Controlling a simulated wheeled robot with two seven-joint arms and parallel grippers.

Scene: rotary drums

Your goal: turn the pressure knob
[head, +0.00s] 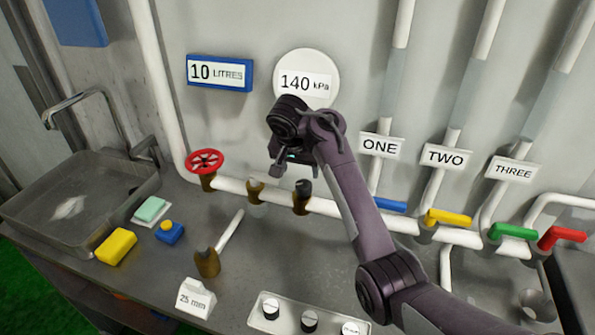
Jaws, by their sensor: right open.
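No knob is labelled as the pressure knob, so I cannot tell which one it is. A white round gauge (307,65) on the wall reads 140 kPa. A small black knob (303,187) tops a brass fitting on the white horizontal pipe. A white panel (290,316) at the bottom edge bears black-and-white knobs, one of them at its left end (271,308). My right gripper (279,168) is open and empty, above the pipe and just up and left of the black knob, apart from it. My left gripper is out of view.
A red handwheel (205,161) stands left on the pipe (340,208). Blue, yellow, green (513,231) and red levers line the right. A brass piece with a white handle (208,262), a 25 mm block (196,298) and a yellow sponge (117,247) lie on the counter beside the sink (40,245).

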